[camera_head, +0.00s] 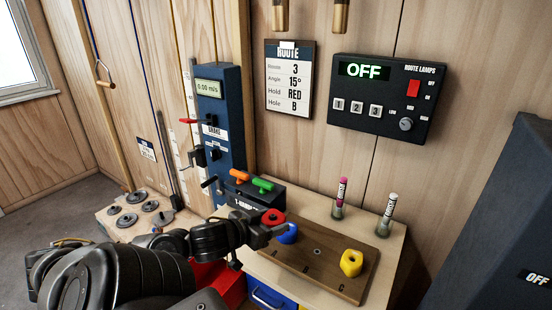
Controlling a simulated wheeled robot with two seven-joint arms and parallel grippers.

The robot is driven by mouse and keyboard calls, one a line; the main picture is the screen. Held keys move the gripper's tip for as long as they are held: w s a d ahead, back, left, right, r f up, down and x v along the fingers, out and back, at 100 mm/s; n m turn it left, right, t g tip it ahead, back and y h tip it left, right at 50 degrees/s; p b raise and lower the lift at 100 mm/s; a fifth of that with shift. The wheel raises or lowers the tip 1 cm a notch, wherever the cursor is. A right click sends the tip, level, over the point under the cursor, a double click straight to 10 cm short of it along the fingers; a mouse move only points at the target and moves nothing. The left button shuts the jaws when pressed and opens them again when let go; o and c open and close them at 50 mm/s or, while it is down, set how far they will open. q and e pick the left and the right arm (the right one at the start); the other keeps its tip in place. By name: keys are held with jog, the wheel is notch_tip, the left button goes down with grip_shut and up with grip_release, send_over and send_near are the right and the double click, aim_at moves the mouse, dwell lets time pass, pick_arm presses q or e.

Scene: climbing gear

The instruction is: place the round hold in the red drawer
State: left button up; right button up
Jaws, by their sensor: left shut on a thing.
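The red hold (273,216) is ring-like with a dark hole. It is at the tips of my left gripper (272,229), which is shut on it. The grip is small and partly hidden by the gripper. A blue hold (288,234) sits on the wooden board just right of and below the fingertips. A yellow hold (351,262) sits at the board's right end. The red drawer (219,284) shows below my left arm, at the front left of the cabinet; the arm hides part of it. My right gripper is not in view.
The wooden board (318,272) has a bare hole between the blue and yellow holds. A blue drawer (268,296) is beside the red one. Two marker-like tubes (340,198) stand behind the board. A dark box with orange and green handles (245,191) is behind the gripper.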

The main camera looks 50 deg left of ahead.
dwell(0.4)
pick_arm(q)
jog(key=shift+w+f+n+y, duration=0.1)
jog(key=shift+w+n+y, duration=0.2)
jog(key=shift+w, duration=0.25)
jog(key=w+d+r, duration=0.2)
jog(key=w+d, duration=0.4)
jog(key=d, duration=0.1)
jog(key=w+d+r, duration=0.3)
jog(key=w+d, duration=0.4)
jog(key=d, duration=0.1)
jog(key=w+d+r+m+h, duration=0.2)
jog(key=w+d+r, duration=0.1)
jog(key=d+r, duration=0.4)
jog(key=shift+d+r+h, duration=0.3)
jog(key=shift+d+r, duration=0.1)
jog(key=shift+d, duration=0.65)
